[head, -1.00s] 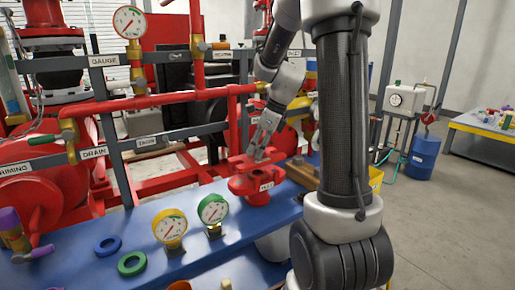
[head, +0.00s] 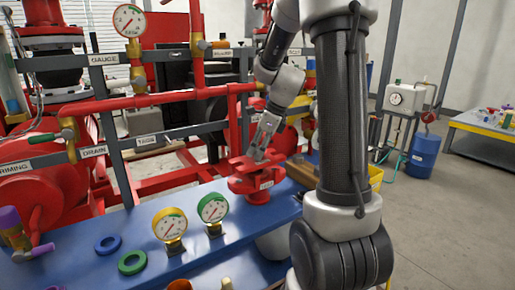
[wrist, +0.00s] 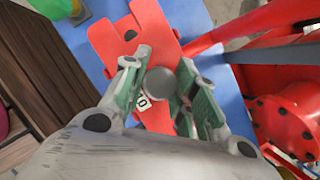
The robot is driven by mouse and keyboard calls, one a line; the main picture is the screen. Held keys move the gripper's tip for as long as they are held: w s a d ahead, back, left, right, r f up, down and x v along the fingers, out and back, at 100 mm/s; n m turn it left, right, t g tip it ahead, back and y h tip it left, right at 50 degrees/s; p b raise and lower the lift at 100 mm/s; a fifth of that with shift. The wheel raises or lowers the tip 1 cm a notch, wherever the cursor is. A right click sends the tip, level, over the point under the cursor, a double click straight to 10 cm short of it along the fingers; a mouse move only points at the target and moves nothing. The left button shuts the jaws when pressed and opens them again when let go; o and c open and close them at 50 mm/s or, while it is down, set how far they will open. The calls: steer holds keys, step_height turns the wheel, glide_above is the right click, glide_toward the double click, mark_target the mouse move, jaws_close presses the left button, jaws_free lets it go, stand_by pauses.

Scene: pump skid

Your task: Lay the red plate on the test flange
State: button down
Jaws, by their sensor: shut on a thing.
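The red plate (head: 240,163) is a flat bar with a notched end and a round grey knob (wrist: 161,83) on top. My gripper (head: 259,155) is shut on this knob; the wrist view shows one finger on each side of it. The plate (wrist: 133,35) extends past the fingers, and a white number tag shows near the knob. The red test flange (head: 258,190) stands on the blue bench directly under the plate in the head view. I cannot tell whether plate and flange touch. The flange is hidden under the plate in the wrist view.
A green-rimmed gauge (head: 212,208) and a yellow-rimmed gauge (head: 169,226) stand left of the flange on the blue bench (head: 200,257). A blue ring (head: 108,245) and a green ring (head: 132,263) lie farther left. Red pipework (head: 180,97) rises behind. A wooden block is at right.

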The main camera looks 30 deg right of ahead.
steer(key=shift+f, duration=1.65)
steer(key=c, duration=1.1)
jaws_free()
steer(key=shift+o, duration=0.2)
steer(key=v, duration=1.2)
